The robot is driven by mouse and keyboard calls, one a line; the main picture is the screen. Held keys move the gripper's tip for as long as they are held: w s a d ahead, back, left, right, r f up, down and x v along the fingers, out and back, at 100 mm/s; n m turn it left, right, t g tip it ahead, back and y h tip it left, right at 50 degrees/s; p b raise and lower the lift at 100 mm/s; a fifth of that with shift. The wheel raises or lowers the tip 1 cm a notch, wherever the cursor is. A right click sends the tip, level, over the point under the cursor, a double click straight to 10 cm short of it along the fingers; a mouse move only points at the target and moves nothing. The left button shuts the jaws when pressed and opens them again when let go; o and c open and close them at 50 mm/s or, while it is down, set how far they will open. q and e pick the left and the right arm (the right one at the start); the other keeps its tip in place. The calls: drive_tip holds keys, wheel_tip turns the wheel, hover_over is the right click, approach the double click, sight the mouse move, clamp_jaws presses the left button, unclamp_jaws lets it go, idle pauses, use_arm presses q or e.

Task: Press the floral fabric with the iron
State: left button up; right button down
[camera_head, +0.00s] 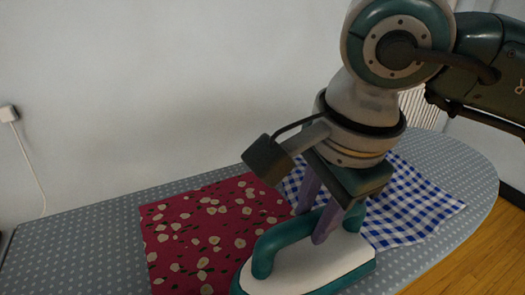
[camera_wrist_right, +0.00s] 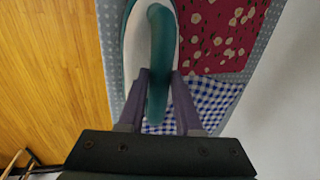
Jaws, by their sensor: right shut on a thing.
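The iron (camera_head: 310,262), teal and white with a teal handle, sits at the near edge of the red floral fabric (camera_head: 205,232), partly over it, in the head view. Whether its soleplate touches the cloth I cannot tell. My right gripper (camera_head: 318,212) comes down from above and is shut on the iron's handle. In the right wrist view the purple fingers (camera_wrist_right: 160,100) stand on both sides of the teal handle (camera_wrist_right: 159,50). The floral fabric also shows in the wrist view (camera_wrist_right: 215,35), to the right of the iron. My left gripper is out of view.
A blue-and-white checked cloth (camera_head: 415,205) lies beside the floral fabric, partly behind my gripper. Both lie on a grey dotted ironing board (camera_head: 80,245). A wall plug with a cord (camera_head: 9,114) is at the left. Wooden floor (camera_head: 470,262) shows at the right.

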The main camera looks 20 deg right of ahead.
sight(271, 236)
drive_tip(key=shift+s+a, duration=0.15)
drive_tip(key=shift+a, duration=2.55)
drive_tip(key=shift+a+b, duration=0.1)
drive_tip(key=shift+b, duration=0.25)
drive_tip(key=shift+a, duration=0.3)
drive_tip(key=s+a+b, duration=0.1)
drive_tip(key=a+b, duration=0.2)
drive_tip(key=a, duration=0.7)
drive_tip(key=shift+a, duration=0.4)
